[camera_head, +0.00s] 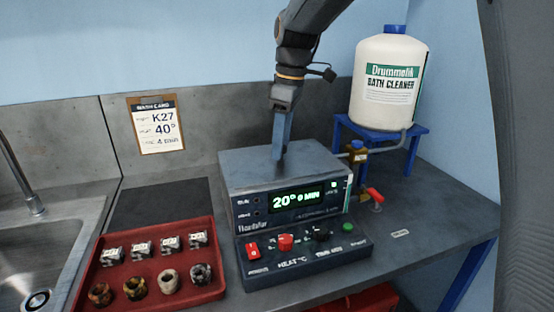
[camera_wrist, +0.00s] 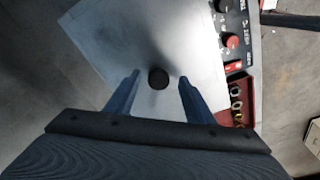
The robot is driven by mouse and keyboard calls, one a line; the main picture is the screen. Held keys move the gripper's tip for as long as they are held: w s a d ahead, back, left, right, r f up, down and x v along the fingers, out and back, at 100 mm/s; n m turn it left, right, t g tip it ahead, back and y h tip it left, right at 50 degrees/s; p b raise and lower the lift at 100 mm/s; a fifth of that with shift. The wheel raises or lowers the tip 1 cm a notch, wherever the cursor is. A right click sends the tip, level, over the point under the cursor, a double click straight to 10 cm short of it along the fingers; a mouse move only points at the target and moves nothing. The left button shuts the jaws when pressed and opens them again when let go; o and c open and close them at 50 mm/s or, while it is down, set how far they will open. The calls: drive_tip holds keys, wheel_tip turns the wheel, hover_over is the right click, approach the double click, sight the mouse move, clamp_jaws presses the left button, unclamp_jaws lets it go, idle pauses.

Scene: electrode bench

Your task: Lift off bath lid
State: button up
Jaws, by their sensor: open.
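The bath lid (camera_head: 245,160) is a flat grey metal plate that lies on top of the bath unit (camera_head: 290,200). In the wrist view the lid (camera_wrist: 110,35) shows as a pale plate with a round black knob (camera_wrist: 158,78) near its middle. My gripper (camera_head: 280,157) points down over the lid. In the wrist view its two blue fingers (camera_wrist: 159,80) are apart, one on each side of the knob, with gaps between. I cannot tell how high the fingertips are above the lid. The knob is hidden behind the fingers in the head view.
The bath unit's front panel has a red switch (camera_head: 252,250) and dials, and its display reads 20°. A red tray (camera_head: 165,237) with blocks and rings stands left of it, near a sink (camera_head: 45,250). A bath cleaner drum (camera_head: 388,85) stands on a blue stand (camera_head: 390,133) at right.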

clamp_jaws()
drive_tip(key=shift+r, duration=0.1)
idle(0.4)
wheel_tip(320, 180, up, 29)
idle(0.6)
drive_tip(key=shift+r+p, duration=1.2)
drive_tip(key=shift+p, duration=0.5)
drive_tip(key=shift+w+f, duration=0.1)
